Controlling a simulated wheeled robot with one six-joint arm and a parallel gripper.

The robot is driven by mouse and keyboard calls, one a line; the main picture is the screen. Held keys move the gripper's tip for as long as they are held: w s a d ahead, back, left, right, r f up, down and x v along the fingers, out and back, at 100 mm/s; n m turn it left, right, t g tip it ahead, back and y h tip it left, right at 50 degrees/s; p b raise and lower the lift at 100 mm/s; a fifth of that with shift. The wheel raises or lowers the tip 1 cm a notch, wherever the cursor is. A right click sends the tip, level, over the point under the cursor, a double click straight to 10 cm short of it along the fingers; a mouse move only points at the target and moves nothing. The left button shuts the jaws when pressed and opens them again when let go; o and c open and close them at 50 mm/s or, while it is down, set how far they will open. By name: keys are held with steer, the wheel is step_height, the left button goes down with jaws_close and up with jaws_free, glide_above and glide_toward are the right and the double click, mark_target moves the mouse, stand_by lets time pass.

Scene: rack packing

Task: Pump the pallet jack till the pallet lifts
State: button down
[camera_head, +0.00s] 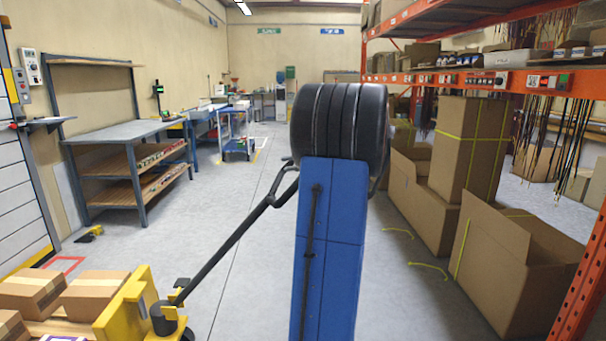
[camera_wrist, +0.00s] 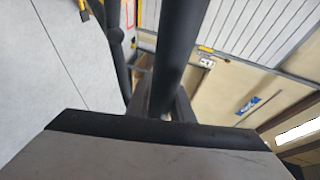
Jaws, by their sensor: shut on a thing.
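The yellow pallet jack (camera_head: 128,305) stands at the lower left in the head view. Its dark handle (camera_head: 235,238) slants up and to the right, ending in a loop grip partly hidden behind my blue arm. In the wrist view my gripper (camera_wrist: 163,104) is shut on a thick black bar of the handle (camera_wrist: 182,40). Another dark bar of it runs alongside at left. In the head view my gripper is hidden behind my arm. The pallet (camera_head: 62,328) shows only a little under the boxes, so its height above the floor cannot be told.
Cardboard boxes (camera_head: 28,290) lie on the pallet. A grey workbench (camera_head: 125,130) stands at the left. An orange rack (camera_head: 450,78) and big open cartons (camera_head: 510,270) line the right. Yellow straps (camera_head: 428,268) lie on the floor. The middle aisle (camera_head: 235,190) is clear.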

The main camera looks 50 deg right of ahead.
steer(key=w+a+r+n+g+h, duration=0.1)
steer(key=w+a+r+g, duration=0.1)
steer(key=w+a+r, duration=0.6)
steer(key=w+a+r+g+h, duration=0.1)
steer(key=w+a+r, duration=0.45)
steer(key=w, duration=0.35)
steer(key=w+a+r+g, duration=0.1)
steer(key=w+a+r, duration=0.1)
steer(key=w+a, duration=0.6)
steer(key=w+a+r+g, duration=0.1)
steer(key=w+a+r, duration=0.1)
steer(key=w+a, duration=0.6)
steer(key=shift+w+n+h, duration=0.3)
steer(key=shift+w+h, duration=0.1)
steer(key=shift+w, duration=2)
steer(key=c, duration=1.6)
jaws_free()
steer(key=shift+o, duration=0.2)
steer(key=shift+r, duration=0.1)
steer(key=v, duration=1.7)
steer(key=shift+r, duration=0.15)
steer(key=shift+s, duration=0.15)
